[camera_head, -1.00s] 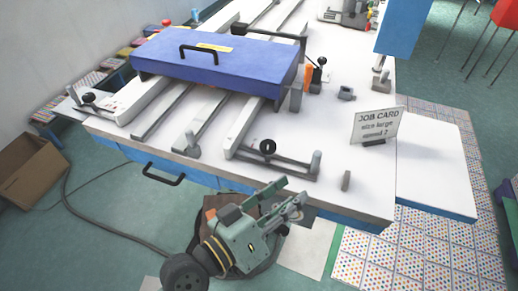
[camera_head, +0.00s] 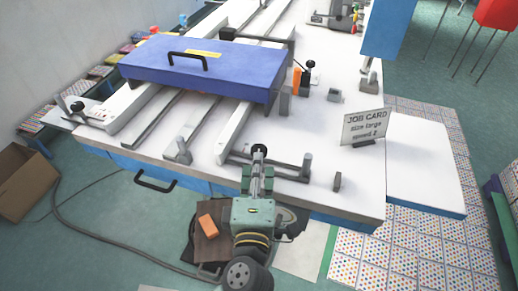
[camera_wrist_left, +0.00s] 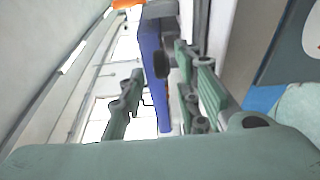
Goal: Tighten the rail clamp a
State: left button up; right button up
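A rail clamp with a round black knob (camera_head: 259,150) lies at the front edge of the white table, with a grey bar (camera_head: 285,174) and post. Another clamp with a black knob (camera_head: 77,107) is at the table's left corner. No label shows which one is a. My left gripper (camera_head: 259,174) reaches up from the bottom, just in front of the front clamp's knob. In the left wrist view its fingers (camera_wrist_left: 160,70) are spread apart, with a dark round part (camera_wrist_left: 161,65) between or beyond them. I cannot tell whether they touch it. My right gripper is not in view.
A blue cover (camera_head: 205,68) with a black handle lies across the white rails behind the clamp. A job card (camera_head: 363,127) stands at the right. A small grey post (camera_head: 337,182) stands right of the clamp. A drawer handle (camera_head: 155,182) projects from the table front.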

aim_at(259, 149)
pick_arm(q)
jog(key=w, duration=0.6)
jog(key=shift+d, duration=0.15)
jog(key=shift+c, duration=0.3)
grip_shut()
